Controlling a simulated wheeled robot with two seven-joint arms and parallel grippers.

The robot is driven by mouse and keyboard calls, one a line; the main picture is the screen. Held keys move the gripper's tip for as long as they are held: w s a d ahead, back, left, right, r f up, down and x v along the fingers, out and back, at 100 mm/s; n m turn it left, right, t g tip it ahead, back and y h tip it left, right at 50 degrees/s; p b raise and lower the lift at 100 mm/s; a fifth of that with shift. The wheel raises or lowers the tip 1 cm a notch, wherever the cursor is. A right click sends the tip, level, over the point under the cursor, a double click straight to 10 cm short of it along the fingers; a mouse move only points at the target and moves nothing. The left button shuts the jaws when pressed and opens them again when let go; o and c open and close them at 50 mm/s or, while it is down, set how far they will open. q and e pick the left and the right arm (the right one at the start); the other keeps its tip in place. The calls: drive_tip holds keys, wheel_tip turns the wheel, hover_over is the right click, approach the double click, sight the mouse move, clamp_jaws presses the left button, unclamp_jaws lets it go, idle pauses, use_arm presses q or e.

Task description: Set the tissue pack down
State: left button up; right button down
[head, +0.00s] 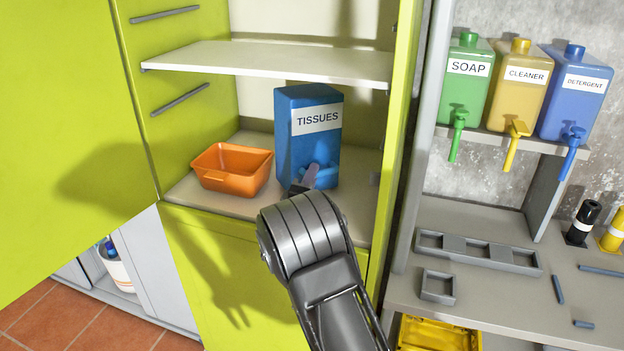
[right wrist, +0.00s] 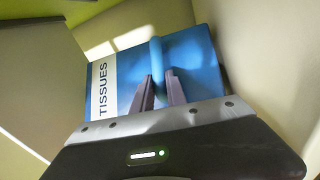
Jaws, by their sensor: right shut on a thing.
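The tissue pack (head: 308,150) is a blue box with a white "TISSUES" label. In the head view it stands upright inside the green cabinet, at the lower shelf (head: 240,208); I cannot tell whether its base touches the shelf. My right gripper (head: 311,178) is at the front of the pack, shut on its blue handle. In the right wrist view the pack (right wrist: 205,68) fills the middle and the fingers (right wrist: 161,92) close around the handle. My right wrist hides part of the shelf in front. My left gripper is not in view.
An orange bin (head: 232,168) stands on the same shelf, left of the pack. An upper shelf (head: 270,65) is above. The open green door (head: 65,120) is at left. Soap (head: 467,80), cleaner (head: 517,90) and detergent (head: 573,100) dispensers stand at right, above a bench.

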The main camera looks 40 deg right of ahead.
drive_tip(key=shift+f, duration=0.55)
drive_tip(key=c, duration=1.3)
unclamp_jaws()
drive_tip(key=shift+c, duration=0.2)
drive_tip(key=shift+a+f, duration=0.1)
drive_tip(key=b+v, duration=0.2)
drive_tip(key=v, duration=1)
